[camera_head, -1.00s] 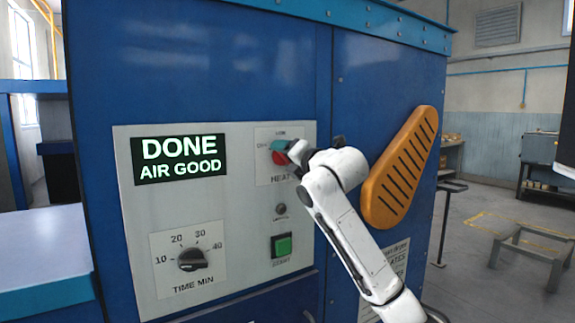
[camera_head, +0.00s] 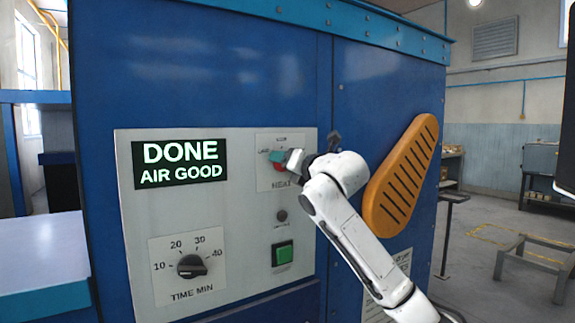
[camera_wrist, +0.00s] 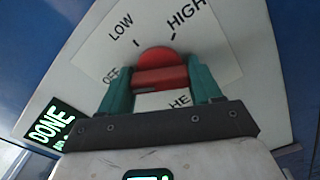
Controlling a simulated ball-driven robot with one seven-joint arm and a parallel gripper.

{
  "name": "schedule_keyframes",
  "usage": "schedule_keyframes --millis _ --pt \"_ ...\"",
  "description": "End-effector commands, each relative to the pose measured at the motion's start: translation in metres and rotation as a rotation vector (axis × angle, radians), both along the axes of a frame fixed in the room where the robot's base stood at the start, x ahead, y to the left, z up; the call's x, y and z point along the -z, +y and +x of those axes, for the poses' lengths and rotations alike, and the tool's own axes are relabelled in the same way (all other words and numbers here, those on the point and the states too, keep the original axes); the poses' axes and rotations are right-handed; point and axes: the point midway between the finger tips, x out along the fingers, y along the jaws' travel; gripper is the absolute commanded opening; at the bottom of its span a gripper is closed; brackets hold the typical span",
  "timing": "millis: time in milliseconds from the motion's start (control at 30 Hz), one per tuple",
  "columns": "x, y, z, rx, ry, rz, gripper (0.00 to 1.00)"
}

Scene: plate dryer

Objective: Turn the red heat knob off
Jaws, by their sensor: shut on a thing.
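The red heat knob (camera_wrist: 158,58) is a round disc with a raised bar across it. In the head view the knob (camera_head: 279,168) shows only in part behind my gripper (camera_head: 280,157), on the grey panel. In the wrist view the teal fingers of my gripper (camera_wrist: 161,80) are shut on the knob's bar, one at each end. The bar lies nearly level across that view, its left end towards the OFF mark (camera_wrist: 110,75). LOW (camera_wrist: 121,27) and HIGH (camera_wrist: 187,14) stand above the knob. The fingers cover the bar's ends, so its exact pointing is hard to tell.
The display (camera_head: 180,164) reads DONE, AIR GOOD. A black time knob (camera_head: 191,266) is at the panel's lower left. A green button (camera_head: 283,253) and a small dark round fitting (camera_head: 282,215) sit below the heat knob. An orange slotted guard (camera_head: 402,178) juts out right of my arm.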

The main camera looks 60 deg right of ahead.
Motion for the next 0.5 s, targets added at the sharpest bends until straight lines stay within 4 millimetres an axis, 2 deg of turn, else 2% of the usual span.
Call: schedule_keyframes --millis 100,133,400,500 --pt "-0.0030 -0.0013 -0.0017 0.004 -0.003 -0.006 0.33" --pt "-0.0032 -0.0014 -0.0018 0.005 -0.003 -0.007 0.65" --pt "-0.0028 -0.0009 -0.0014 0.003 -0.003 -0.004 0.89" --pt "-0.0025 -0.0007 -0.0011 0.002 -0.003 -0.004 0.89"
